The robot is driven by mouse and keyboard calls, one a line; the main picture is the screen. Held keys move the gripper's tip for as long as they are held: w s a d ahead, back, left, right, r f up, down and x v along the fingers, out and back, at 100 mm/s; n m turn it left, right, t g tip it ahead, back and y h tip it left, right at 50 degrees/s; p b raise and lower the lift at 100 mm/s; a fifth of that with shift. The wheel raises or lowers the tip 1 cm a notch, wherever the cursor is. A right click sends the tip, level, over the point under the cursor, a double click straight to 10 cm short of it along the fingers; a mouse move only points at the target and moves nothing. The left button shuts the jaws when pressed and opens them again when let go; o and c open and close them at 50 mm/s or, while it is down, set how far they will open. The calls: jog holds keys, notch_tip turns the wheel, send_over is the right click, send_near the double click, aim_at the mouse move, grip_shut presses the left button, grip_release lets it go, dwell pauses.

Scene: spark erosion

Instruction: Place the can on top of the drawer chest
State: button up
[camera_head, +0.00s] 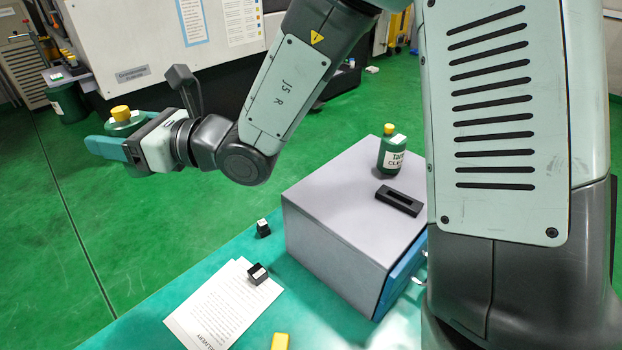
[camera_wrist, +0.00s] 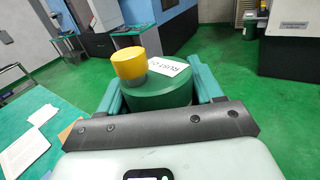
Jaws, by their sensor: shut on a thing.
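My gripper (camera_head: 108,146) is shut on a green can with a yellow cap (camera_head: 121,127), held in the air at the left of the head view. In the wrist view the same can (camera_wrist: 160,96) sits between both fingers, with a white label reading "RUST" on its top. The grey drawer chest (camera_head: 325,225) with a blue front stands on the table, to the right of and apart from my gripper. A second green can with a yellow cap (camera_head: 391,158) stands upright on the chest's top, beside a black slotted block (camera_head: 398,201).
The teal table (camera_head: 240,245) bears a printed sheet (camera_head: 225,305), two small black blocks (camera_head: 263,228) and a yellow object (camera_head: 280,341). The left and front part of the chest's top is clear. A large machine (camera_head: 150,45) stands behind on the green floor.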

jog(key=w+d+m+t+h, duration=0.1)
jog(key=w+d+m+t, duration=0.15)
jog(key=d, duration=0.85)
jog(key=w+d+m+t+h, duration=0.1)
jog(key=w+d+t+h, duration=0.2)
jog(key=d, duration=0.9)
jog(key=w+d+m+t, duration=0.2)
jog(key=w+d+t, duration=0.15)
jog(key=d, duration=0.75)
jog(key=shift+m, duration=0.25)
jog(key=shift+s+d+f, duration=0.1)
jog(key=shift+d+f, duration=0.05)
jog(key=shift+f, duration=2.35)
jog(key=shift+s+d+f, duration=0.1)
jog(key=shift+d+f, duration=0.05)
jog(key=shift+f, duration=2.3)
jog(key=shift+s+d+f, duration=0.1)
jog(key=shift+d+f, duration=0.05)
jog(key=shift+f, duration=2.35)
jog(key=shift+f, duration=0.2)
jog(key=o, duration=1.2)
jog(key=shift+o, duration=0.2)
jog(key=shift+r, duration=0.15)
